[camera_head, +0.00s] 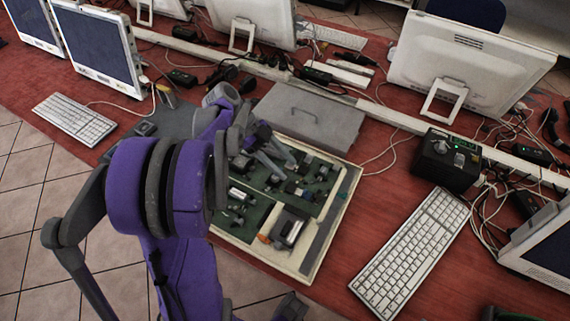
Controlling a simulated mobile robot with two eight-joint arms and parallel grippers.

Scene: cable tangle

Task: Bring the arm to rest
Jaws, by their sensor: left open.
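My purple and grey left arm rises from the bottom left and reaches over the table. Its gripper (271,155) is open above the upper left part of a cream-edged tray (333,222). I see nothing held between the fingers, though the arm's joints hide part of the wrist. The tray holds a green board with several small dark and metallic parts (318,178). I cannot make out my right gripper; a dark grey piece at the bottom edge is too cut off to identify.
A grey closed case (309,116) lies behind the tray. A black box (446,161) with knobs stands right of it. A white keyboard (412,252) lies at front right, another (74,118) at left. Monitors and tangled cables (487,215) crowd the back and right. Red tabletop shows between tray and keyboard.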

